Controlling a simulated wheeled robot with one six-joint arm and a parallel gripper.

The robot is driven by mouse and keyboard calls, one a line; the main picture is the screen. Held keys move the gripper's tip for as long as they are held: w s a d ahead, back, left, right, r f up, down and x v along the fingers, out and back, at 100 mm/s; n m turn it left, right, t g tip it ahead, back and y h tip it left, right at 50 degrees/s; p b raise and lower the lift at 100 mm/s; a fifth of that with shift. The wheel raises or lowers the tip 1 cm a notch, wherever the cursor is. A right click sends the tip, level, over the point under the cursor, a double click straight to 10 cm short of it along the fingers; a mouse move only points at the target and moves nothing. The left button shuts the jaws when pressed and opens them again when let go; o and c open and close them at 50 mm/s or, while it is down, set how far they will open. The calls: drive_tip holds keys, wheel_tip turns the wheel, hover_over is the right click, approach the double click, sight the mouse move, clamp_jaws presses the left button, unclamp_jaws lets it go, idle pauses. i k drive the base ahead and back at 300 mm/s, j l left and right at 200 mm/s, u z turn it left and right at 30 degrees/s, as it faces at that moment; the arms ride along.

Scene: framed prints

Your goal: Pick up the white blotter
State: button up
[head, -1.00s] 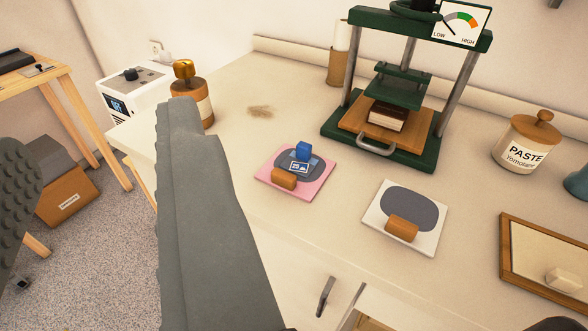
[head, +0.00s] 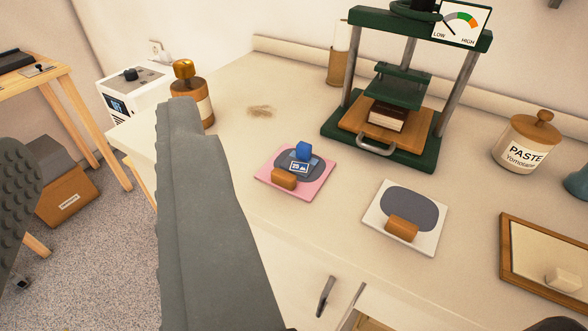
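The white blotter (head: 408,206) lies flat on the pale counter, right of centre. It is a white square with a dark grey oval and a brown wooden grip near its front edge. A similar pink blotter (head: 318,189) lies to its left, with a blue-topped piece and a small picture card on its oval. My gripper (head: 100,128) shows as two grey fingers, one at the left edge with a studded inner face and one left of centre. The fingers are wide apart with nothing between them. The white blotter is to the right of both fingers, apart from them.
A green press (head: 430,150) with a dial stands behind the blotters. A paste jar (head: 527,141) and a wood-framed tray (head: 503,253) are to the right. An amber-topped bottle (head: 196,101) stands at the counter's left. An open drawer (head: 372,322) shows below the front edge.

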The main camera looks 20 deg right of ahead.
sight(413, 219)
drive_tip(key=z, duration=1.05)
